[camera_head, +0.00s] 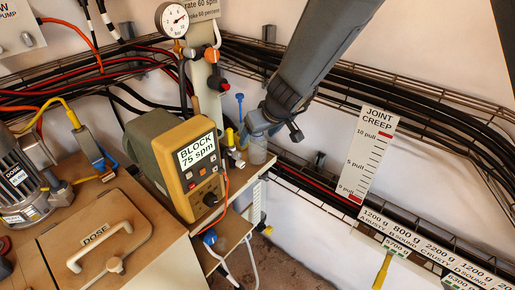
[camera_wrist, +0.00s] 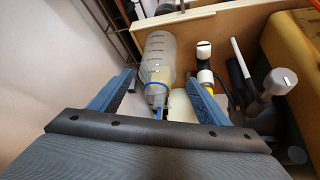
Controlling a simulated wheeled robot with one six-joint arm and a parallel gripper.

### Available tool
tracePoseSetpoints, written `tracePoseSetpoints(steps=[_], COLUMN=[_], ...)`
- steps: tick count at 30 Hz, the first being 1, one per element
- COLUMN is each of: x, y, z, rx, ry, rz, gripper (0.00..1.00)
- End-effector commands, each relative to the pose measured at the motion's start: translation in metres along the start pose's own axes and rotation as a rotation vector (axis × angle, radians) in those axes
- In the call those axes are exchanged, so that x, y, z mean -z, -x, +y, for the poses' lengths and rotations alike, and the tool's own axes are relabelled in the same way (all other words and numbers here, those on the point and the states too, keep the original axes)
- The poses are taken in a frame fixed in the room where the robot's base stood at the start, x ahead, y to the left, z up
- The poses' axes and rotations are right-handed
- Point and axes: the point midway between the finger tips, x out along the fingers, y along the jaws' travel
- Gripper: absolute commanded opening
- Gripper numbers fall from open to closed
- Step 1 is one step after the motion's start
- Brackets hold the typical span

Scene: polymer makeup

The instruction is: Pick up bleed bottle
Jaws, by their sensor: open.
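The bleed bottle (camera_wrist: 159,55) is a clear, ribbed plastic bottle with a blue ring near its lower end in the wrist view. It lies in line with the gap between the two blue fingers of my gripper (camera_wrist: 159,78), which are open and apart from each other. In the head view the pale bottle (camera_head: 257,152) shows just below my gripper (camera_head: 262,126), at the edge of the wooden shelf. The gripper hides its upper part there. I cannot tell whether a finger touches it.
A yellow pump box labelled BLOCK (camera_head: 197,165) stands left of the bottle in the head view. In the wrist view, a white-and-black valve fitting (camera_wrist: 205,72) and a grey knob (camera_wrist: 278,82) stand close to the right finger. Black cables on a wire tray (camera_head: 330,95) run along the wall.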

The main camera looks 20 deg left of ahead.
Motion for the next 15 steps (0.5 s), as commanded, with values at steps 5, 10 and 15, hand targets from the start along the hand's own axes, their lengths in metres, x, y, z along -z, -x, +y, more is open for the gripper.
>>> tracePoseSetpoints(steps=[5, 10, 15], x=[-0.007, -0.006, -0.005], y=[-0.027, -0.041, -0.042], z=[0.005, 0.004, 0.005], rx=[0.000, 0.000, 0.000], ry=[-0.002, -0.001, -0.002], rz=[-0.001, 0.000, 0.000], gripper=[0.70, 0.70, 0.70])
